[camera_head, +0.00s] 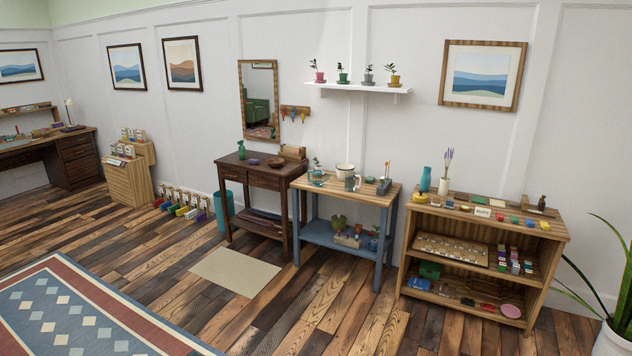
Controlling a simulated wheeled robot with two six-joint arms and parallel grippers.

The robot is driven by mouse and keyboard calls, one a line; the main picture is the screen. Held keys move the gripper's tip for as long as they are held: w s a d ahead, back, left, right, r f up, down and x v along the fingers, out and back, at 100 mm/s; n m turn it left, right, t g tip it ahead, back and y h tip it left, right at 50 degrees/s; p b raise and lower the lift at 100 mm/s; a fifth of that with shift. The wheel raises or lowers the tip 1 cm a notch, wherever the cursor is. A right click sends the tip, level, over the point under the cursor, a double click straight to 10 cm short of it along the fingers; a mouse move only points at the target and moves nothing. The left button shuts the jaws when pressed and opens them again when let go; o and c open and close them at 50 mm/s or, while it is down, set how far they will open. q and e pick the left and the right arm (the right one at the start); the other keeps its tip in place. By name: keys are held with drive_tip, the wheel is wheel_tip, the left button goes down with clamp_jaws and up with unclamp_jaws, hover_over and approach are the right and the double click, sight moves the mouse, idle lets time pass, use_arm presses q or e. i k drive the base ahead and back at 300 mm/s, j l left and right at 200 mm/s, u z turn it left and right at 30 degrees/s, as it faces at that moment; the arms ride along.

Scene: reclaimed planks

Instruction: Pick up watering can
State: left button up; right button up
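A small grey vessel (351,184) stands on the wooden top of a blue-legged bench (376,198) in the middle of the room. It may be the watering can, but it is too small to tell for sure. A white bowl (345,169) stands right behind it, and a teal vessel (317,178) stands to its left. A dark blue item (374,244) on the bench's lower shelf is also too small to make out. Neither of my grippers is in view.
A dark wooden table (262,178) stands left of the bench, and an open shelf unit (548,232) stands right of it. A beige mat (235,271) and a patterned rug (90,318) lie on the plank floor. A potted plant (612,338) is at the right edge. Floor before the bench is clear.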

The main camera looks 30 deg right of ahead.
sight(317, 175)
drive_tip(key=z, duration=1.25)
drive_tip(key=i+j+u, duration=0.35)
drive_tip(key=i, duration=0.65)
drive_tip(key=i+j+u, duration=0.1)
drive_tip(key=i+u, duration=0.25)
drive_tip(key=i, duration=0.7)
drive_tip(key=i+j+z, duration=0.1)
drive_tip(key=i+z, duration=0.2)
drive_tip(key=i, duration=0.2)
drive_tip(key=i+j+z, duration=0.3)
drive_tip(key=i, duration=0.15)
drive_tip(key=i+j+z, duration=0.2)
drive_tip(key=z, duration=0.25)
drive_tip(key=i+j+z, duration=0.35)
drive_tip(key=z, duration=0.15)
drive_tip(key=i+j+z, duration=0.25)
drive_tip(key=j+z, duration=0.2)
drive_tip(key=i+j+z, duration=0.25)
drive_tip(key=j, duration=0.15)
drive_tip(key=j+z, duration=0.2)
drive_tip(key=j, duration=0.25)
